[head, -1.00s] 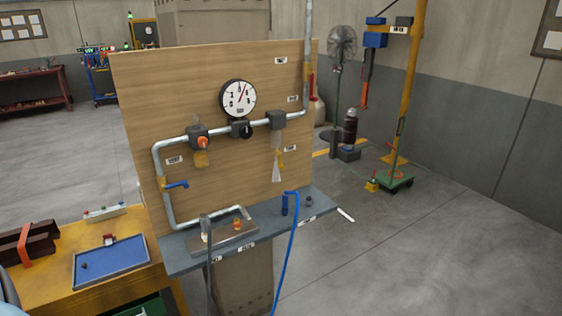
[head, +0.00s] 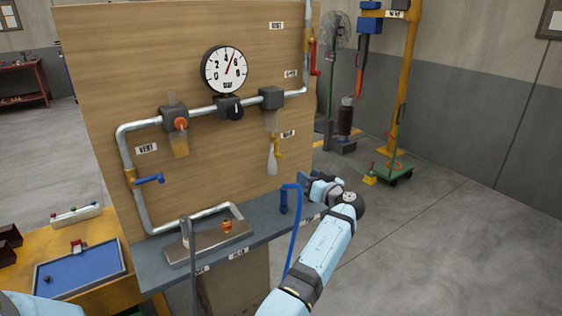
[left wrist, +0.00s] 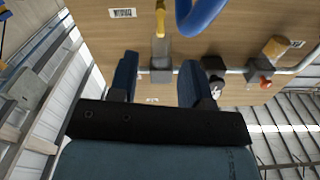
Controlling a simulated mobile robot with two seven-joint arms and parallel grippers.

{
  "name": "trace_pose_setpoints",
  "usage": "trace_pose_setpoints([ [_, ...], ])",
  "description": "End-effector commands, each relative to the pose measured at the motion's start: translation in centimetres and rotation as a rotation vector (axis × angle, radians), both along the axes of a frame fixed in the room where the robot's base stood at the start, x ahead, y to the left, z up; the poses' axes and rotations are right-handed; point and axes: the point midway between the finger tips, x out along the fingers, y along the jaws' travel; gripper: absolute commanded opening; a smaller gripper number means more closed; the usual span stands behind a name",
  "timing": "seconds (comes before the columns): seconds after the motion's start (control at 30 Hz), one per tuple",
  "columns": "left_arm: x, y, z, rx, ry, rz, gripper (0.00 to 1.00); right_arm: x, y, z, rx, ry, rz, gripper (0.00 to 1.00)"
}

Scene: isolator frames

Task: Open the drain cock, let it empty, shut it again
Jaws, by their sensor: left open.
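On the wooden board in the head view, a drain cock with a yellow lever (head: 278,147) sits under a clear bowl (head: 271,121). A pale funnel shape (head: 272,162) hangs below it. The lever looks upright; whether the cock is open or shut I cannot tell. My left gripper (head: 313,184) is low, right of the cock and apart from it, by the shelf's right end. In the left wrist view, which looks up at the board, my left gripper (left wrist: 160,78) has its fingers spread and empty; the yellow lever (left wrist: 160,20) shows beyond them. My right gripper is out of view.
A blue hose (head: 296,225) loops up at the shelf (head: 160,262) near my left gripper; it shows close in the wrist view (left wrist: 197,16). Also on the board are a gauge (head: 225,69), an orange-knobbed regulator (head: 180,124), a blue-handled valve (head: 150,179) and a red lever (head: 313,58).

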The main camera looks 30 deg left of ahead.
Motion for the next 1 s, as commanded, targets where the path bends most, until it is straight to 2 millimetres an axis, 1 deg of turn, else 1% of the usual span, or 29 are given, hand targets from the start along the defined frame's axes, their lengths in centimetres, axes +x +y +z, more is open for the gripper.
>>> trace_pose_setpoints([
  [0.07, 0.3, 0.5, 0.3, 0.003, -0.004, 0.005, 0.44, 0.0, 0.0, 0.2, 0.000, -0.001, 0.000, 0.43],
  [0.17, 0.7, 1.8, 0.4, 0.004, -0.003, 0.007, 0.44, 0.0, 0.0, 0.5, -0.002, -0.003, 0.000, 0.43],
  [0.6, 4.1, 10.0, 0.4, 0.003, -0.001, 0.005, 0.44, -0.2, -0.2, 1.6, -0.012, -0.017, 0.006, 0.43],
  [0.8, 5.0, 12.2, 0.2, 0.003, -0.001, 0.004, 0.44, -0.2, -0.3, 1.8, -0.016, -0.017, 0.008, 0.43],
  [1.0, 5.3, 12.7, 0.1, 0.002, -0.002, 0.003, 0.44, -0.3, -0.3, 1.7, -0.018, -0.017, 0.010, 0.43],
])
